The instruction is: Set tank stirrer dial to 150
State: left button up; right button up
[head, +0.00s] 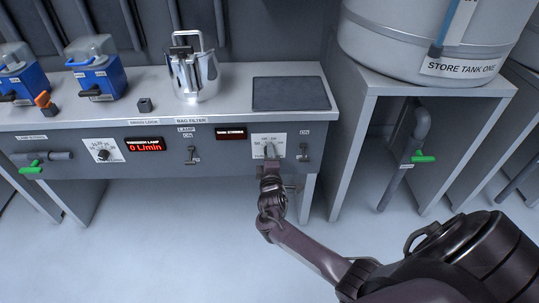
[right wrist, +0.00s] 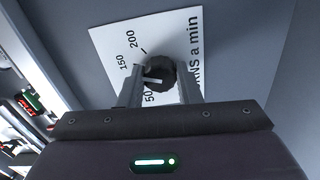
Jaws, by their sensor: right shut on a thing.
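The stirrer dial is a dark round knob (right wrist: 162,72) on a white scale plate (right wrist: 108,42) in the right wrist view. The numbers 200, 150 and 50 show. The part of the scale between 150 and 50 is hidden behind a finger. A pale mark on the knob points left toward that hidden part; I cannot tell its exact reading. In the head view the plate (head: 257,142) is on the bench front, below the black mat. My right gripper (head: 270,161) is shut on the knob, one finger on each side (right wrist: 160,84). My left gripper is not in view.
A toggle switch (head: 304,151) sits just right of the dial plate. A red display (head: 231,133) and the lamp switch (head: 192,155) are to its left. Further left are another dial (head: 103,155) and a display reading 0 L/min (head: 145,145). Store tank one (head: 400,45) stands right.

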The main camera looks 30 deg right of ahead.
jog(key=shift+d, duration=0.1)
dwell(0.3)
jog(key=o, duration=1)
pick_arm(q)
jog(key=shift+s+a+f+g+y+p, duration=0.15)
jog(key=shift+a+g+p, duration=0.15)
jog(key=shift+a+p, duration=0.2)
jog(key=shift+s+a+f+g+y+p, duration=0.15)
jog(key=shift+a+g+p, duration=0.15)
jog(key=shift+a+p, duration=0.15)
pick_arm(e)
jog(key=v, duration=0.8)
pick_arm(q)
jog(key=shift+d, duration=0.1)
pick_arm(e)
jog(key=shift+w, duration=0.1)
